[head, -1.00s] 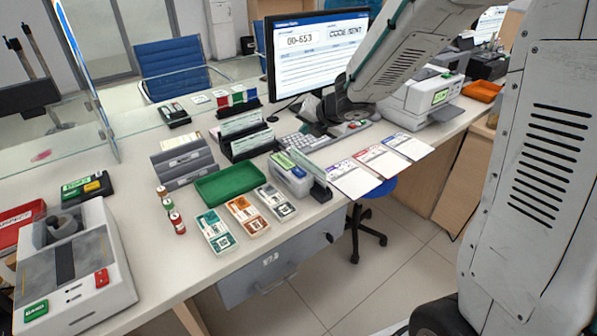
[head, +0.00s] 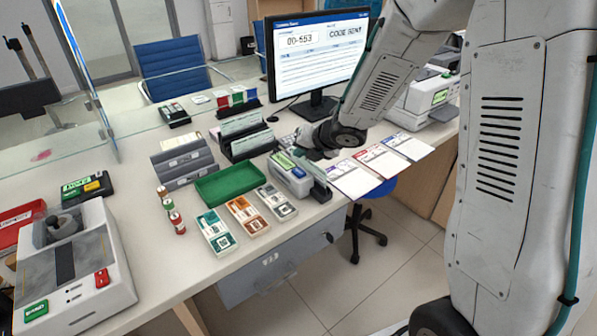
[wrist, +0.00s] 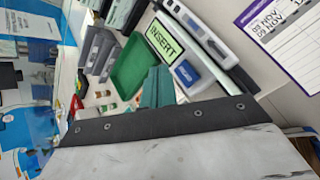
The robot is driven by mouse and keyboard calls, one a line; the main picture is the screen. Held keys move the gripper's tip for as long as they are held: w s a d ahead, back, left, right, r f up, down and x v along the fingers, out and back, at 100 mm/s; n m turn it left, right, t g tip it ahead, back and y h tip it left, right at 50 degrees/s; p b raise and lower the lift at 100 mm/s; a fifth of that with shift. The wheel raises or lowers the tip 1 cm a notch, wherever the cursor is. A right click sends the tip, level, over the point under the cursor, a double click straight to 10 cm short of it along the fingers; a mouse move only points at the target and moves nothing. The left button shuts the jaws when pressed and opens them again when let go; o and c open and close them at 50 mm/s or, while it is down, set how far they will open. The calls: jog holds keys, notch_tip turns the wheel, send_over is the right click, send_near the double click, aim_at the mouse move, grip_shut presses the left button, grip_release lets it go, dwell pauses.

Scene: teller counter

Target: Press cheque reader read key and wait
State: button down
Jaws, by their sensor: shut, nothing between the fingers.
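The cheque reader (head: 291,179) is a small grey unit on the counter, right of the green tray. It has a lit green display and a blue key (head: 299,172). In the wrist view the cheque reader (wrist: 205,62) shows its display (wrist: 166,42) reading "INSERT", with the blue key (wrist: 186,72) below it. My gripper (wrist: 157,84) shows teal fingertips together and empty, left of the blue key in that view. In the head view my wrist is just behind and right of the reader; the fingertips are hard to make out there. I cannot tell their height above the key.
The green tray (head: 228,184) and grey file holder (head: 183,163) stand left of the reader. Three printed cards (head: 247,215) lie in front. Paper forms (head: 352,178) lie to the right. The monitor (head: 317,50) stands behind, close to my arm.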

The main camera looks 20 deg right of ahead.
aim_at(301, 173)
jog(key=shift+f, duration=1.75)
jog(key=shift+f, duration=0.1)
dwell(0.6)
jog(key=shift+f, duration=0.3)
jog(key=shift+f, duration=0.45)
dwell(0.6)
dwell(0.4)
jog(key=shift+r, duration=0.9)
jog(key=shift+r, duration=2.5)
